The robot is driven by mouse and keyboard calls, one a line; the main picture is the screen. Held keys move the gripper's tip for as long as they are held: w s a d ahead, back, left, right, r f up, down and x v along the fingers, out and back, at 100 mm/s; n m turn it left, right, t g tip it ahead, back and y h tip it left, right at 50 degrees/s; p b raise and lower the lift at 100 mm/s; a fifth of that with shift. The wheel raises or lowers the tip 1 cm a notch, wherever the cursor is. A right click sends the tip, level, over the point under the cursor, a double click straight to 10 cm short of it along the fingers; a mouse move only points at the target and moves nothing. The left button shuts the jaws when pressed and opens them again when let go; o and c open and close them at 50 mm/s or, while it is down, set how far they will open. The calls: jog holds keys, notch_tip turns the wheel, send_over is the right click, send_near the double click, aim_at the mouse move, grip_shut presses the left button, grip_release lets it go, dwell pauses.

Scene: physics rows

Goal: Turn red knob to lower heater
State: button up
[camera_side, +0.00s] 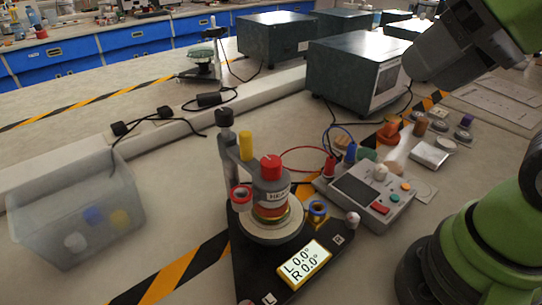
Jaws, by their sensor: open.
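My gripper (418,66) is at the upper right, dark grey, open, high above the bench and well apart from the red knob. Its fingers are hard to make out.
A grey control box (370,192) with wires stands right of the heater. A clear bin (75,215) with coloured caps is at the left. Dark green boxes (355,75) stand behind.

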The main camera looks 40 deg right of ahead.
jog(key=w+a+r+n+g, duration=0.1)
jog(key=w+a+n+g, duration=0.2)
jog(key=n, duration=0.4)
jog(key=n+g+h, duration=0.2)
jog(key=n+g, duration=0.2)
jog(key=n, duration=1.3)
send_near(271, 161)
jog(key=shift+w, duration=0.15)
notch_tip(271, 161, down, 10)
jog(key=shift+r, duration=0.2)
jog(key=shift+c, duration=0.5)
jog(key=c, duration=0.8)
